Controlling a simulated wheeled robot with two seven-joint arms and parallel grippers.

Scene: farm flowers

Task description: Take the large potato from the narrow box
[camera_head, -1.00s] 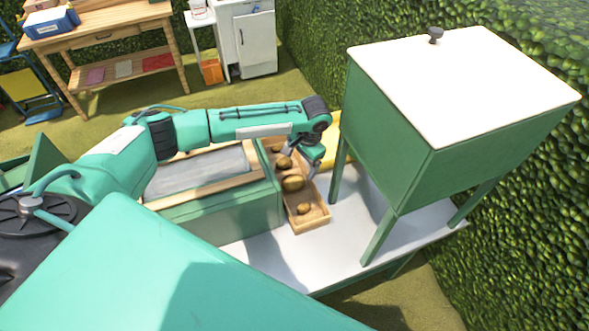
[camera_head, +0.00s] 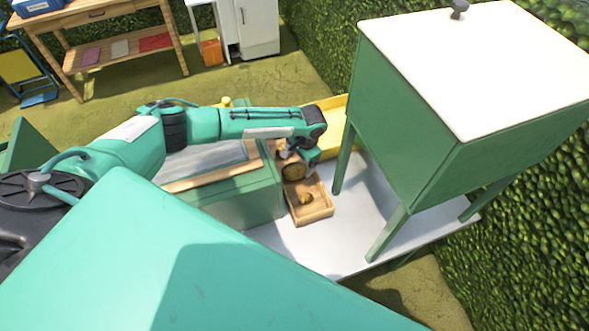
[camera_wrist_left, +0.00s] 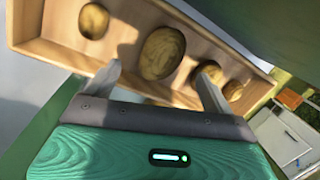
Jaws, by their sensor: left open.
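The narrow wooden box (camera_head: 318,216) stands on the white table, and its near end shows past my left arm. The large potato (camera_head: 293,172) lies in it, partly covered by my left gripper (camera_head: 297,158). In the left wrist view, the large potato (camera_wrist_left: 162,52) is just beyond and between the two fingertips of my open left gripper (camera_wrist_left: 159,73). A smaller potato (camera_wrist_left: 94,20) lies to its left and two others to its right, one partly behind the right finger. Contact between fingers and large potato cannot be told. My right gripper is not in view.
A green planter with a wooden rim (camera_head: 215,180) stands directly left of the box. A green cabinet with a white top (camera_head: 455,60) stands on legs at right, close by. A yellow tray (camera_head: 333,112) lies behind. White table surface (camera_head: 330,258) is clear in front.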

